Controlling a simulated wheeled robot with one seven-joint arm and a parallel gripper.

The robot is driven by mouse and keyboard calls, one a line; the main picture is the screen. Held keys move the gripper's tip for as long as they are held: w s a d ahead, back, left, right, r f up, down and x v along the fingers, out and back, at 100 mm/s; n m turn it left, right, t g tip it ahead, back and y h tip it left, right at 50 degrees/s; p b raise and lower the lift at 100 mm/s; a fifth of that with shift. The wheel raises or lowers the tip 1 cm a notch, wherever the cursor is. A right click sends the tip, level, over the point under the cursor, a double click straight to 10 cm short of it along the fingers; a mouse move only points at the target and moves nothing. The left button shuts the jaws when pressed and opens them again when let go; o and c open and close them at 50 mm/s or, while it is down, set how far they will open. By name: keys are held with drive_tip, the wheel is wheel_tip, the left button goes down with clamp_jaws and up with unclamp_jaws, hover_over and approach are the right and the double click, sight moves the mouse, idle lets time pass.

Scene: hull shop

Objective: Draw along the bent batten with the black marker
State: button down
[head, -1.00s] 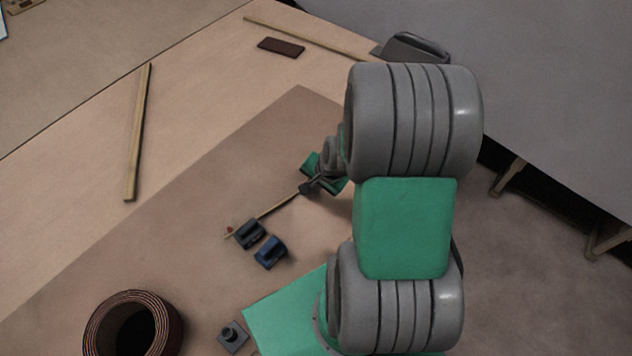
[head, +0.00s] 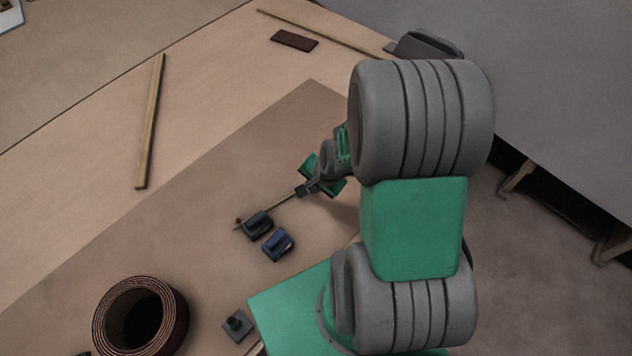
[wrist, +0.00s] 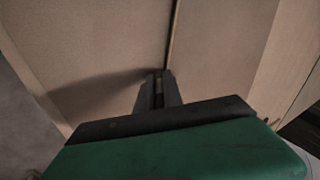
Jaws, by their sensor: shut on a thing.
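The batten (head: 281,205) is a thin wooden strip on the brown board. Its far end passes a dark weight (head: 257,225); whether they touch I cannot tell. A small reddish-brown pin-like thing (head: 238,221) is by that end. The strip looks almost straight, with no clear bend. My gripper (head: 301,191) is shut on the near end of the batten, low over the board. In the wrist view the batten (wrist: 174,35) runs straight away from my closed fingertips (wrist: 158,80). I cannot make out the black marker.
A blue weight (head: 278,245) sits beside the dark one. A coiled roll (head: 172,330) and a small grey block with a knob (head: 236,326) are nearer. A loose wooden strip (head: 150,120) and a dark brown block (head: 294,41) lie beyond. Open board lies left of the weights.

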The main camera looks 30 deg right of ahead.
drive_tip(key=shift+s+a+p, duration=0.2)
drive_tip(key=shift+a, duration=0.95)
drive_tip(key=shift+s+a+p, duration=0.15)
drive_tip(key=shift+a+p, duration=0.05)
drive_tip(key=shift+a, duration=0.9)
drive_tip(key=shift+a, duration=0.1)
drive_tip(key=shift+a, duration=0.5)
drive_tip(key=shift+a, duration=0.1)
drive_tip(key=shift+s+a, duration=0.1)
drive_tip(key=shift+a, duration=0.45)
wheel_tip(320, 180, up, 13)
drive_tip(key=p, duration=0.7)
